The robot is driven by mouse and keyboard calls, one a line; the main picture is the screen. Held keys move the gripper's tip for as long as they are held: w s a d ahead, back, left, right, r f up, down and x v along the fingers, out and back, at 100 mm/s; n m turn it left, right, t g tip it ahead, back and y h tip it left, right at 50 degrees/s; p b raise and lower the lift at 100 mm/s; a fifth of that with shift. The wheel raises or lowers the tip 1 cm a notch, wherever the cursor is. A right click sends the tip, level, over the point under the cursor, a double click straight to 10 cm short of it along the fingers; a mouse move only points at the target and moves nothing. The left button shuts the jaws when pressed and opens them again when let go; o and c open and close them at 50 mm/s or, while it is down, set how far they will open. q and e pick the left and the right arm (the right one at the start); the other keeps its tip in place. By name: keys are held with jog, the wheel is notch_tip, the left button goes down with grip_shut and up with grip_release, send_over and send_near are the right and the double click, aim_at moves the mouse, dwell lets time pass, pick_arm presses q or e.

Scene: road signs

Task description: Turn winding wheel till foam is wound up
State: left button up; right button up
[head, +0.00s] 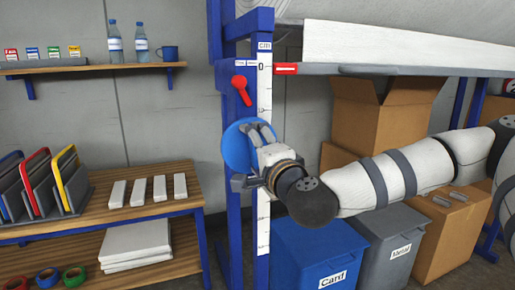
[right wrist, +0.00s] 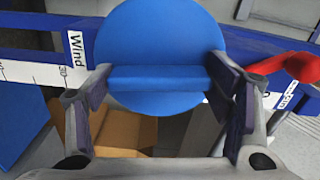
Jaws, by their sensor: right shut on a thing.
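The blue round winding wheel (head: 236,150) sits on the blue post of the rack in the head view, partly hidden by my right gripper (head: 262,136). In the right wrist view the wheel (right wrist: 160,35) has a raised bar across it, lying level. My right gripper (right wrist: 162,72) has one finger at each end of this bar and is shut on it. The white foam (head: 400,44) shows as a long flat band at the top right of the head view, its lower edge just above the grey rail. My left gripper is not in view.
A red lever (head: 241,88) sits above the wheel, near a white scale (head: 264,110) and a red marker (head: 286,68) by its 0. Blue and grey bins (head: 316,250) and cardboard boxes (head: 375,120) stand below the rack. A wooden shelf (head: 135,205) is at left.

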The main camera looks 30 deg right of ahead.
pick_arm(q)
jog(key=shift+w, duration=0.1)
pick_arm(e)
jog(key=shift+w+r+m, duration=0.1)
jog(key=shift+r+m, duration=0.2)
jog(key=shift+r, duration=0.2)
jog(key=o, duration=1.1)
jog(key=shift+c, duration=0.2)
jog(key=shift+o, duration=0.4)
jog(key=shift+w+f, duration=0.3)
jog(key=shift+w, duration=0.05)
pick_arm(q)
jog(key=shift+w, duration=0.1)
pick_arm(e)
jog(key=shift+s+f, duration=0.1)
jog(key=shift+s, duration=0.05)
